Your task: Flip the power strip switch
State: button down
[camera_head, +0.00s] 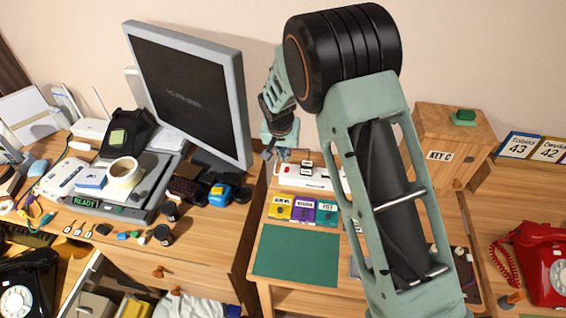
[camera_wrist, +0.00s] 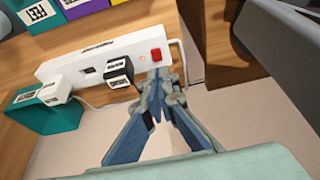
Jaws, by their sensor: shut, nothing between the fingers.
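The white power strip (camera_wrist: 85,62) runs across the upper middle of the wrist view. Its red switch (camera_wrist: 156,55) is at the right end, with a small red light beside it. A black plug (camera_wrist: 119,72) sits in the strip left of the switch, and a white plug (camera_wrist: 52,95) is farther left. My gripper (camera_wrist: 160,80) is shut and empty, its tips just below the switch in the picture; I cannot tell whether they touch the strip. In the head view my gripper (camera_head: 276,153) is beside the left end of the power strip (camera_head: 312,179).
Yellow, purple and teal boxes (camera_head: 303,210) stand in front of the strip. A monitor (camera_head: 188,90) and cluttered desk lie to the left. A wooden box (camera_head: 452,142) and red phone (camera_head: 543,262) are to the right. A green mat (camera_head: 296,254) lies clear in front.

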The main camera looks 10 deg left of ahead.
aim_at(286, 167)
jog(key=v, duration=0.6)
jog(key=shift+b, duration=0.35)
jog(key=shift+r, duration=0.1)
jog(key=shift+w+a+r+b, duration=0.1)
jog(key=shift+w+r+b, duration=0.5)
jog(key=shift+b, duration=3.4)
jog(key=shift+w+f, duration=0.1)
jog(key=shift+f, duration=0.05)
jog(key=shift+f, duration=0.1)
jog(key=x, duration=1.3)
jog(key=shift+s+f, duration=0.25)
jog(key=shift+f, duration=0.25)
